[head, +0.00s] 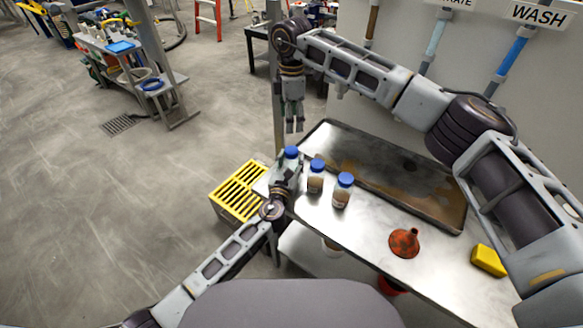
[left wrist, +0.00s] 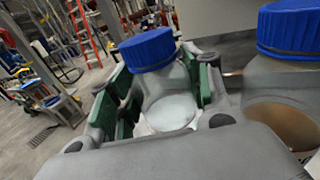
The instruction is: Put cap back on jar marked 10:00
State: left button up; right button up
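Three jars with blue caps stand in a slanting row on the metal table: a left jar (head: 291,153), a middle jar (head: 316,182) and a right jar (head: 342,195). No time mark is legible on them. My left gripper (head: 286,172) is at the left jar. In the left wrist view its green pads (left wrist: 192,72) lie on both sides of that jar (left wrist: 166,100), under its blue cap (left wrist: 147,50), and appear closed on it. A neighbouring capped jar (left wrist: 285,85) shows at right. My right gripper (head: 294,126) hangs fingers down, empty, above and behind the jars, with a gap between its fingers.
A stained metal tray (head: 385,170) lies behind the jars. An orange-red funnel (head: 404,243) and a yellow block (head: 488,260) are on the table's right part. A yellow slatted crate (head: 238,192) is beside the table's left edge. Bare tabletop lies between the jars and funnel.

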pick_arm(q)
jog(key=o, duration=0.4)
jog(key=shift+o, duration=0.2)
jog(key=shift+s, duration=0.1)
jog(key=shift+v, duration=5.9)
jog(key=shift+a, duration=0.1)
jog(key=shift+s, duration=0.1)
